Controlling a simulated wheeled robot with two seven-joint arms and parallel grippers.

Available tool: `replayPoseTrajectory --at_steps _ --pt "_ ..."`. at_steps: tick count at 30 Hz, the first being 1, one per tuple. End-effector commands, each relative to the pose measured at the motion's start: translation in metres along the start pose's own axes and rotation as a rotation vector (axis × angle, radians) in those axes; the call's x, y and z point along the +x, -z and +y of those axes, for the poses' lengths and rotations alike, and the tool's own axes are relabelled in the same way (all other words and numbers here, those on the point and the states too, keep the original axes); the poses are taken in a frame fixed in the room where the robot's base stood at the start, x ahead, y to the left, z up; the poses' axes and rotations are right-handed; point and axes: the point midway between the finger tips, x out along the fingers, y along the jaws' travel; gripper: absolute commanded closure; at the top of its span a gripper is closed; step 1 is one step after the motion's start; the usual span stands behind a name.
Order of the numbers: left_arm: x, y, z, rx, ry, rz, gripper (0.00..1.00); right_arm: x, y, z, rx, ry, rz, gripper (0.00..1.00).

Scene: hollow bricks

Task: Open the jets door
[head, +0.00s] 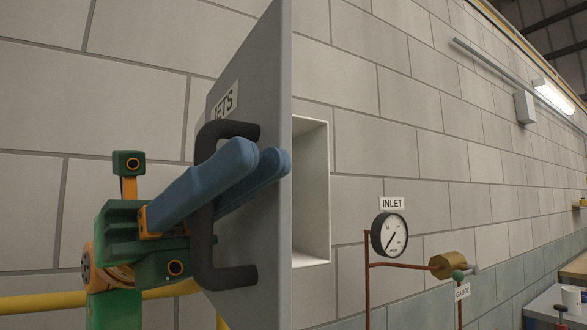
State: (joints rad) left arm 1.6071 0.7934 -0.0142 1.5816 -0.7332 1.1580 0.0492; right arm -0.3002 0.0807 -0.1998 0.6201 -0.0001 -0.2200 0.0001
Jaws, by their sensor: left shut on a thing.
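The grey jets door (268,105) stands swung out from the wall, seen nearly edge-on, with its label "JETS" (225,99) on the outer face. A white-lined recess (315,190) shows behind its edge, to the right. The dark handle (228,277) is a C-shaped bar on the door's outer face. My left gripper (245,175), with blue fingers and a green and orange body, is shut on the handle, one finger on each side of the bar. The recess's inside is mostly hidden by the door. My right gripper is not in view.
Right of the recess, a round gauge (389,234) under an "INLET" label (392,203) sits on copper pipes with a brass fitting (452,265). A yellow pipe (40,303) runs low at left. A bench (550,304) stands at far right.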

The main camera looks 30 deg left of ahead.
Motion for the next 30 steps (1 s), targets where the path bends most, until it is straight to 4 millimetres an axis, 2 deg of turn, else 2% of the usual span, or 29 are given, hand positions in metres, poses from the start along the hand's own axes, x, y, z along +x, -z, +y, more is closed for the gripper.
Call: replayPoseTrajectory --at_steps 10,26,27,30 --pt "-0.012 -0.004 -0.021 -0.045 0.106 0.005 1.00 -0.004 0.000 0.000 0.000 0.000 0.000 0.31" --pt "-0.014 -0.004 -0.024 -0.052 0.121 0.006 1.00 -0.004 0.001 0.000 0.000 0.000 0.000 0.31" --pt "-0.014 -0.004 -0.024 -0.051 0.121 0.006 0.72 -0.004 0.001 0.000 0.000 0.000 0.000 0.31" --pt "-0.014 -0.004 -0.024 -0.052 0.121 0.005 0.70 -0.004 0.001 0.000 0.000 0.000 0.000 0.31"
